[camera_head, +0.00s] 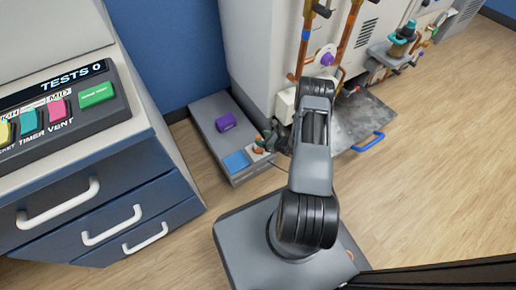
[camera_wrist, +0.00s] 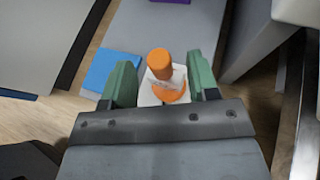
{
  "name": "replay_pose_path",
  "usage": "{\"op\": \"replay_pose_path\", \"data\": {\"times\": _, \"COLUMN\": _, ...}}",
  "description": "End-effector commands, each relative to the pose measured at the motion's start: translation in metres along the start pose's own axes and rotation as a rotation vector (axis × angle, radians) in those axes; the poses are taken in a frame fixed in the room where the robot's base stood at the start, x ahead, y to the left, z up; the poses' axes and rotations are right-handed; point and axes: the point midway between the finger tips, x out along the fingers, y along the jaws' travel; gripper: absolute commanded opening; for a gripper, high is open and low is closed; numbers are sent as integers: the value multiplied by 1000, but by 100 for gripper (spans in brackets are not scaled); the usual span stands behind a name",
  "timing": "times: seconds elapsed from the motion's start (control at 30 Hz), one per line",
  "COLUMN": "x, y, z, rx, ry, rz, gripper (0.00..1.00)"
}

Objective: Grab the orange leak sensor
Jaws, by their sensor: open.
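The orange leak sensor (camera_wrist: 160,64) shows in the wrist view as an upright orange post with a rounded top, a pale collar and an orange base on a white square. In the head view the orange sensor (camera_head: 258,151) is small and partly hidden by my gripper. My gripper (camera_wrist: 162,85) is open, with one green finger on each side of the sensor; I cannot tell whether either touches it. In the head view my gripper (camera_head: 268,140) is over the front end of the low grey platform (camera_head: 209,128).
A blue square (camera_head: 236,161) and a purple block (camera_head: 226,121) are on the same platform. A large white cabinet (camera_head: 262,60) with copper pipes stands right behind it. A drawer unit (camera_head: 100,215) with a button panel stands at left. Wooden floor is clear at right.

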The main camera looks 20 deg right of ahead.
Motion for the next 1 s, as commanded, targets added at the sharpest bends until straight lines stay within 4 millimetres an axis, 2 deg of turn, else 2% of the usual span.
{"op": "replay_pose_path", "data": {"times": 0.1, "x": 19, "y": 1, "z": -6, "rx": -4, "ry": -1, "rz": 4, "gripper": 54}}
{"op": "replay_pose_path", "data": {"times": 0.3, "x": 42, "y": 2, "z": -5, "rx": -3, "ry": -1, "rz": 3, "gripper": 54}}
{"op": "replay_pose_path", "data": {"times": 0.67, "x": 48, "y": 1, "z": -2, "rx": -1, "ry": 0, "rz": 1, "gripper": 54}}
{"op": "replay_pose_path", "data": {"times": 1.0, "x": 47, "y": 1, "z": -2, "rx": -1, "ry": 0, "rz": 1, "gripper": 23}}
